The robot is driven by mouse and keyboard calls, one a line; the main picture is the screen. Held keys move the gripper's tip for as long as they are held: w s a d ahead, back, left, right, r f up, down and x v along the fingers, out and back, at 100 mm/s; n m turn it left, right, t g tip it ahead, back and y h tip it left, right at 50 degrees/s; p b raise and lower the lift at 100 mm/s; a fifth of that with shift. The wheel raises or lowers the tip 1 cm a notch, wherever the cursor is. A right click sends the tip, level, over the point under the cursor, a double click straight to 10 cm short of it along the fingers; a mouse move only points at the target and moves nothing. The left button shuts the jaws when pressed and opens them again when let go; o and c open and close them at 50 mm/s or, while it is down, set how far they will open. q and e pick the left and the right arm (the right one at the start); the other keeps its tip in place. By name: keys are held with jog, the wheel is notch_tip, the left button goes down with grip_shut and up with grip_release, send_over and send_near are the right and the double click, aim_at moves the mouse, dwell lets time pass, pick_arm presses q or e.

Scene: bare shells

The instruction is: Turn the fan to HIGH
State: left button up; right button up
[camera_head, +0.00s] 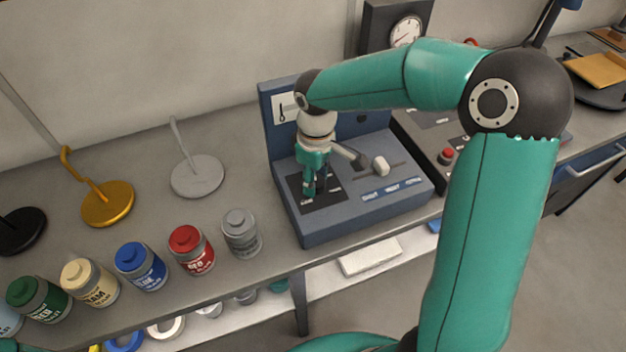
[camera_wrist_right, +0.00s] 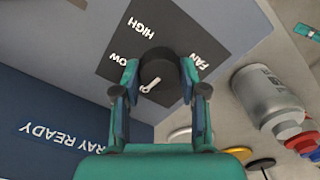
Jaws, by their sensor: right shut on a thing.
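The fan knob (camera_wrist_right: 158,70) is a round dark knob on a black plate (camera_wrist_right: 112,70) of the blue-grey console (camera_head: 330,228). In the right wrist view the plate reads FAN, HIGH and LOW, upside down. The knob's white pointer line aims to the lower left, away from both HIGH and LOW. My right gripper (camera_head: 316,188) reaches down over the plate in the head view. In the wrist view its two fingers (camera_wrist_right: 160,84) are shut on the knob, one on each side. The head view hides the knob behind the gripper. My left gripper is not in view.
Right of the plate, the console has a slider with a light handle (camera_head: 381,166). A grey can (camera_head: 241,234) stands close to its left, with a red can (camera_head: 191,250) and several others beyond. A dark box with a red button (camera_head: 446,156) stands to the right.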

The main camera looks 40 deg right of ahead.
jog(key=m+b, duration=0.2)
jog(key=m, duration=0.3)
jog(key=shift+f, duration=0.1)
jog(key=m+b, duration=0.2)
jog(key=m, duration=0.4)
jog(key=shift+b, duration=0.3)
jog(key=m+b, duration=0.1)
jog(key=m, duration=0.5)
jog(key=m+b, duration=0.1)
jog(key=m, duration=0.4)
jog(key=shift+m+b, duration=0.3)
jog(key=o, duration=1.2)
jog(key=shift+w, duration=0.15)
jog(key=shift+c, duration=0.2)
